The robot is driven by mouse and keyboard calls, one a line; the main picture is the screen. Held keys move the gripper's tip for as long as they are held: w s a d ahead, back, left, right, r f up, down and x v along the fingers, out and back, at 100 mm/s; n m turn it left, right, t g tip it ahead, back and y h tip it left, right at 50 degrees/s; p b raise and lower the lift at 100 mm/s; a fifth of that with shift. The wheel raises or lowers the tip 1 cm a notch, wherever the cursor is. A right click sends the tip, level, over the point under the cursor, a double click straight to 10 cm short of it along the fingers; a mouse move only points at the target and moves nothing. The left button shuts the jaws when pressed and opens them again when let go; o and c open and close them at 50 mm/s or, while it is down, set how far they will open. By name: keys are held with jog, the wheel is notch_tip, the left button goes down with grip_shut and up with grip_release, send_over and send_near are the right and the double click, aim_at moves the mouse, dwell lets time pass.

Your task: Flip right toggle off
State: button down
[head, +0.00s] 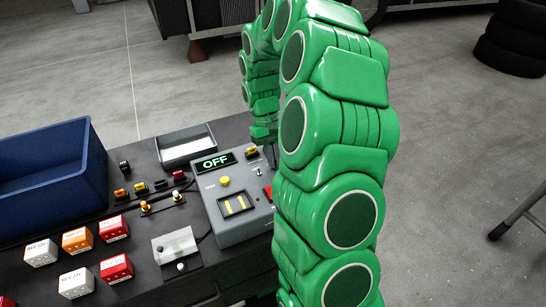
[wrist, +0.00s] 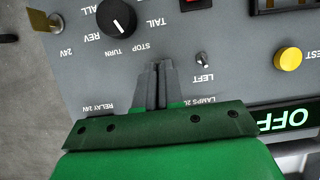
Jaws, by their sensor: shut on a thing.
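The grey control panel (head: 250,226) stands on the dark bench in the head view, with its lit display (head: 215,161) reading OFF. It also fills the wrist view (wrist: 235,85). My gripper (wrist: 158,66) points down at the panel face, its two dark fingers nearly together. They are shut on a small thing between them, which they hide. The right toggle does not show apart from the fingers, so its position cannot be read. The left toggle (wrist: 202,60), labelled LEFT, stands beside the fingers, apart from them. In the head view my arm covers the panel's right side.
A black rotary knob (wrist: 117,17) sits close left of the fingers, and a yellow button (wrist: 288,58) lies to the right. Left of the panel are a blue bin (head: 95,165), a grey tray (head: 186,147), relay blocks (head: 113,228) and a small grey plate (head: 176,246).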

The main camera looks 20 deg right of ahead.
jog(key=shift+s+t, duration=0.15)
jog(key=shift+t, duration=0.15)
jog(key=shift+s+r+t, duration=0.15)
jog(key=shift+s+t, duration=0.05)
jog(key=shift+t, duration=0.5)
jog(key=shift+s+r+t, duration=0.1)
jog(key=shift+s+t, duration=0.1)
jog(key=shift+t, duration=0.5)
jog(key=shift+s+t, duration=0.4)
jog(key=shift+t, duration=0.4)
jog(key=shift+s+f+t, duration=0.1)
jog(key=shift+s+t, duration=0.1)
jog(key=shift+t, duration=0.6)
jog(key=shift+s+f+t, duration=0.1)
jog(key=shift+s+t, duration=0.1)
jog(key=shift+t, duration=0.6)
jog(key=c, duration=1.3)
grip_release()
